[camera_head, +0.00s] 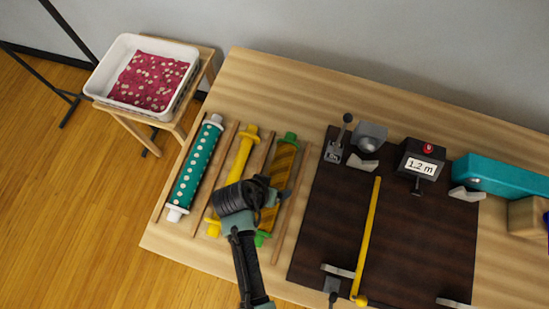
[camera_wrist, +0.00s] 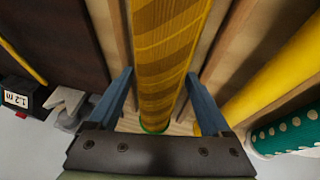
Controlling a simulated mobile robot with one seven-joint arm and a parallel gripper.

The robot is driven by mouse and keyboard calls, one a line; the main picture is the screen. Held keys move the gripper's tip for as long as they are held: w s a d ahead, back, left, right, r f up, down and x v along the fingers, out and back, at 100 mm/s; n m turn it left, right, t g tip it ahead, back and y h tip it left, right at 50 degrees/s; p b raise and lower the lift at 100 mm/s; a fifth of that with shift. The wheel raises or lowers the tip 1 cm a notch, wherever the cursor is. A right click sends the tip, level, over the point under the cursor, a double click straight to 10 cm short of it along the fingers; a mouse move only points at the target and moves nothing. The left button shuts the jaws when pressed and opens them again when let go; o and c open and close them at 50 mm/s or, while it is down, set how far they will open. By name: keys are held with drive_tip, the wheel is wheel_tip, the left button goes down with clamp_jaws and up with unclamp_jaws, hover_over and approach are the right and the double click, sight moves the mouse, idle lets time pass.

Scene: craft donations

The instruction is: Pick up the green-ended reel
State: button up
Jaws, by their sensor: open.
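The green-ended reel (camera_head: 282,172) has a striped mustard-yellow body and green ends. It lies between wooden strips on the table, and my arm hides part of it in the head view. In the wrist view the striped reel (camera_wrist: 166,60) runs between the two blue fingers of my open gripper (camera_wrist: 160,100). One finger is on each side of it, with a visible gap on both sides. A bit of green end shows near the gripper's base. In the head view my gripper (camera_head: 270,190) is over the reel's middle.
A yellow reel (camera_head: 246,150) and a teal dotted reel (camera_head: 195,165) lie to the left, separated by wooden strips (camera_head: 216,180). A dark board (camera_head: 335,220) with a yellow bar and a "1.2 m" counter (camera_head: 421,166) is to the right. A white tray (camera_head: 128,45) stands apart, upper left.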

clamp_jaws()
drive_tip(key=shift+r, duration=0.1)
wheel_tip(320, 180, up, 10)
drive_tip(key=shift+f, duration=0.1)
idle(0.6)
